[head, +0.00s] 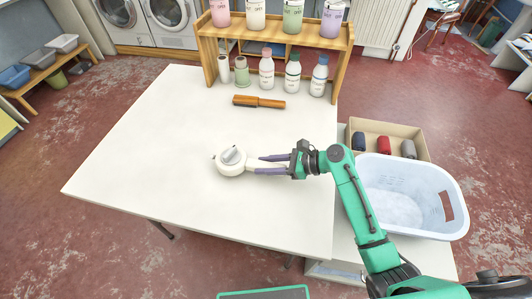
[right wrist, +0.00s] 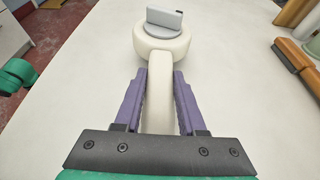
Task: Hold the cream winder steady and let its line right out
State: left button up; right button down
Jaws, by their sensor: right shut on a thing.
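The cream winder (head: 229,168) lies on the white table in the head view, a round body with a grey crank-like piece on top. Its cream handle (right wrist: 160,100) runs between the purple fingers in the right wrist view. My right gripper (head: 262,164) comes from the right and is shut on this handle; it also shows in the right wrist view (right wrist: 158,92). The round body sits just beyond the fingertips. I see no line out of the winder.
A wooden-handled tool (head: 258,102) lies behind the winder on the table (head: 140,160). Several bottles (head: 292,73) stand under a wooden shelf (head: 275,35) at the back. A white basket (head: 440,175) and a box of rolls (head: 385,125) are at the right. The table's left is clear.

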jog(key=shift+f, duration=0.1)
jog(key=shift+f, duration=1.2)
jog(key=shift+f, duration=0.1)
jog(key=c, duration=0.7)
grip_release()
jog(key=shift+f, duration=0.1)
jog(key=shift+r+p, duration=0.4)
jog(key=shift+p, duration=0.35)
